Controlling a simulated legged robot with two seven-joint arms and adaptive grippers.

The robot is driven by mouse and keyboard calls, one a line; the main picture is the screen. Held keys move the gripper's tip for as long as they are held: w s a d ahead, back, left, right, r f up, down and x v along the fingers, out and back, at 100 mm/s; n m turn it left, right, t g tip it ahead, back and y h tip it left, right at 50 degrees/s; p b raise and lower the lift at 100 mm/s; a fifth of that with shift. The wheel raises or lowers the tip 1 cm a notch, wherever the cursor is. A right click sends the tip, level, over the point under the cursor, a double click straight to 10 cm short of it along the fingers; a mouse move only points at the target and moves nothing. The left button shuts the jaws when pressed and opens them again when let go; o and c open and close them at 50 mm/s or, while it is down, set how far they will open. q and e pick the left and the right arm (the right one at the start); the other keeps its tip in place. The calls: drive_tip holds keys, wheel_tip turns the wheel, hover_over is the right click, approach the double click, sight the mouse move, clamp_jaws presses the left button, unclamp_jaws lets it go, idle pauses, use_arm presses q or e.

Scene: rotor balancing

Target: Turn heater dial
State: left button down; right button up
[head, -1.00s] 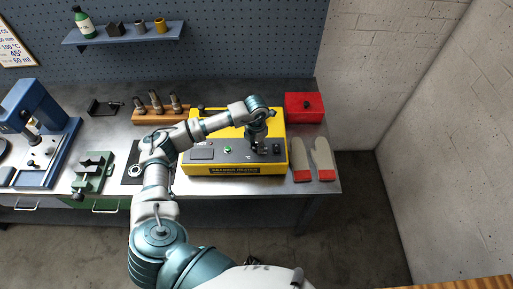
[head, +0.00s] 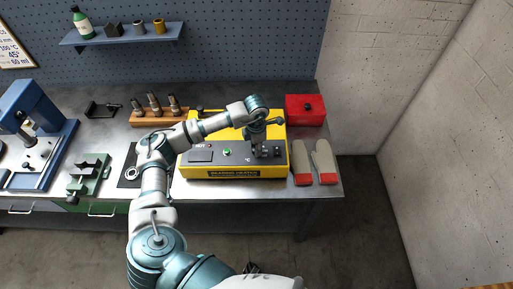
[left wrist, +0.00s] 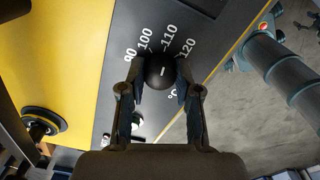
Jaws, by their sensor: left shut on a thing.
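The yellow bearing heater (head: 235,172) stands on the metal bench in the head view, with a grey control panel on its front. In the head view my left gripper (head: 262,150) is at the right part of the panel and hides the dial. My right gripper is not in view.
A green button (head: 226,152) is on the panel, left of my gripper. A red box (head: 305,110) and a pair of gloves (head: 324,160) lie to the right. A green vise (head: 90,172) and a blue press (head: 40,140) stand to the left.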

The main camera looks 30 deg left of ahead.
use_arm(q)
drive_tip(key=shift+w+a+r, duration=0.1)
drive_tip(key=c, duration=0.9)
unclamp_jaws()
drive_tip(key=shift+o, duration=0.5)
wheel_tip(320, 180, up, 12)
drive_tip(key=shift+a, duration=0.15)
